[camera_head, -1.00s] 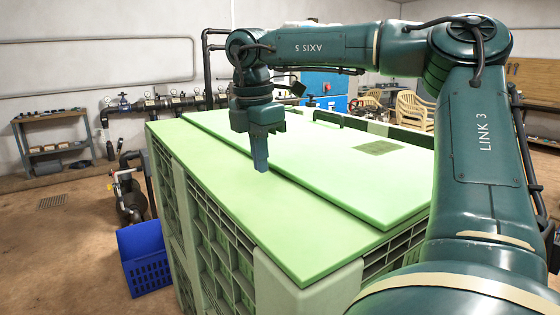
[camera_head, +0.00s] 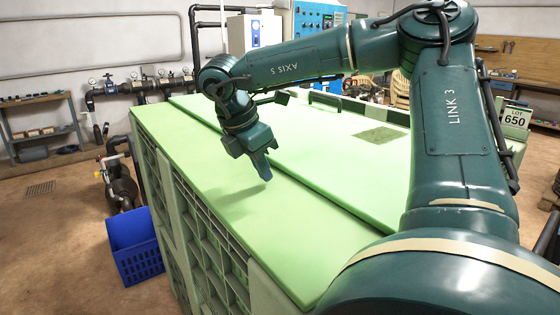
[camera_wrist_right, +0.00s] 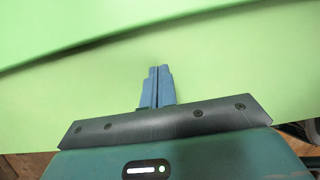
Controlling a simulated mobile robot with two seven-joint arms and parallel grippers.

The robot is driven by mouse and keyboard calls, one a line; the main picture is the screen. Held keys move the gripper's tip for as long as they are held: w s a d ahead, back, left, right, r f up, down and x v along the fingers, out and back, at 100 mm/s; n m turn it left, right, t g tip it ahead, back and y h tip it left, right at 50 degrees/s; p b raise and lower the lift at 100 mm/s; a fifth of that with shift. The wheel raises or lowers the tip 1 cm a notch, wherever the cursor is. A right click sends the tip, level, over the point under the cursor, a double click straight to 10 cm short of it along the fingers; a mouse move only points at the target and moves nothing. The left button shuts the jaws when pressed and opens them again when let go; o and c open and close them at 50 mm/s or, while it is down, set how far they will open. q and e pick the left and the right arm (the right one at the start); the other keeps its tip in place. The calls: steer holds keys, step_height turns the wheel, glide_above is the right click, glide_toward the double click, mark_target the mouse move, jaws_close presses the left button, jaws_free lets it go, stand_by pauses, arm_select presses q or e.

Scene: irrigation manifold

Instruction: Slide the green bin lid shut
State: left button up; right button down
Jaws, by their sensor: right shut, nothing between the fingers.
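The green bin (camera_head: 215,250) stands in the middle of the head view. A raised flat light-green panel, seemingly the lid (camera_head: 345,165), covers the right part of its top; a lower green surface (camera_head: 190,150) lies to its left. My right gripper (camera_head: 267,176) is shut and empty, tilted above the lower surface, close to the lid's left edge. In the right wrist view its blue fingers (camera_wrist_right: 158,72) are together, and the lid's edge runs as a dark line beyond the tips, apart from them in the picture. Whether the tips touch the surface below is unclear. My left gripper is out of view.
A dark handle bar (camera_head: 325,98) shows at the far side of the bin's top. A blue crate (camera_head: 136,247) stands on the floor left of the bin. Pipes and valves (camera_head: 140,88) line the back wall. My right arm hides the bin's right side.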

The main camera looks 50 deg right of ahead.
mark_target(285, 178)
steer(key=d, duration=0.1)
steer(key=d+p, duration=0.1)
steer(key=s+d, duration=0.1)
steer(key=shift+d+f+p, duration=0.1)
steer(key=shift+f+p, duration=0.15)
steer(key=shift+p, duration=0.1)
steer(key=shift+s+d+f, duration=0.1)
steer(key=shift+s+d, duration=0.05)
steer(key=shift+d, duration=0.3)
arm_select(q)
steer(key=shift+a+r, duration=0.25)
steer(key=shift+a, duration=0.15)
